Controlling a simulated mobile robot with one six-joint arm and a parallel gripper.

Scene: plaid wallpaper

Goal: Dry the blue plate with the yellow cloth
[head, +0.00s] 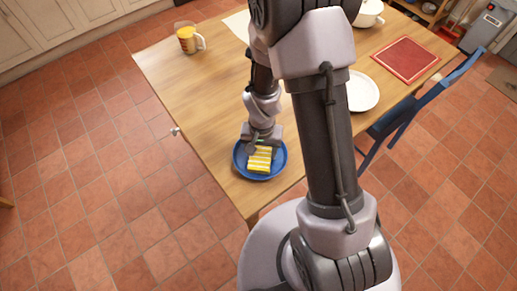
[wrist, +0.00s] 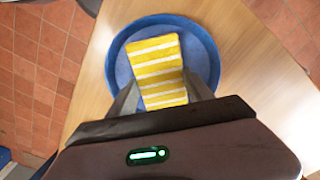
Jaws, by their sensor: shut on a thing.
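The blue plate (head: 239,165) lies flat near the front corner of the wooden table. The yellow cloth (head: 260,160), with white stripes, is folded and sits over the middle of the plate. In the wrist view the cloth (wrist: 157,60) covers part of the blue plate (wrist: 205,50), whose rim shows around it. My gripper (wrist: 160,98) is shut on the near end of the cloth, one finger on each side. In the head view my gripper (head: 257,147) is above the plate, and my arm hides part of it. I cannot tell how firmly the cloth touches the plate.
A blue chair (head: 410,110) is at the right edge. The table's left part is clear.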

